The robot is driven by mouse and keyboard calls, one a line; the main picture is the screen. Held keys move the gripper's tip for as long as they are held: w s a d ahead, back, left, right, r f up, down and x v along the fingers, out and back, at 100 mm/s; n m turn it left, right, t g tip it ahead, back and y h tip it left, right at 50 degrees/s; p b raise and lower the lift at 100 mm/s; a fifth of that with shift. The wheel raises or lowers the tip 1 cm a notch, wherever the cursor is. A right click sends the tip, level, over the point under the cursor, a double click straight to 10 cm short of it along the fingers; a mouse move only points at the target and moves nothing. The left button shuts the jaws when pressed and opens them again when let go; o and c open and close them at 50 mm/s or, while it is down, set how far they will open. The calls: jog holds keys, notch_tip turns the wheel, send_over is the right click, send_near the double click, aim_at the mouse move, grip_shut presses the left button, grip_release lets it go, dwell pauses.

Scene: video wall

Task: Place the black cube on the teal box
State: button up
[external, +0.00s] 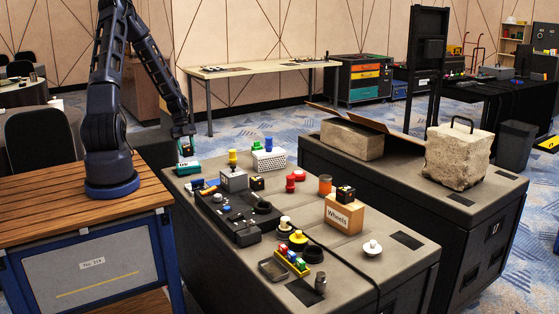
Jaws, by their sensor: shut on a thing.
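The teal box (187,169) sits at the far left corner of the dark grey case top, with a white label area on its upper part. My gripper (184,143) points down directly above it. It is shut on a small dark thing that looks like the black cube (186,150), held between the fingertips and partly hidden by them. The cube is at or just above the top of the teal box; I cannot tell whether they touch.
A grey box (234,179), a white perforated block (269,160) and a yellow piece (232,158) stand right of the teal box. Another dark cube rests on the Wheels box (344,215). A wooden table (40,205) carries my arm's base.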

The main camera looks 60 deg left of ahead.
jog(key=shift+f, duration=2.05)
jog(key=shift+f, duration=0.1)
jog(key=o, duration=1)
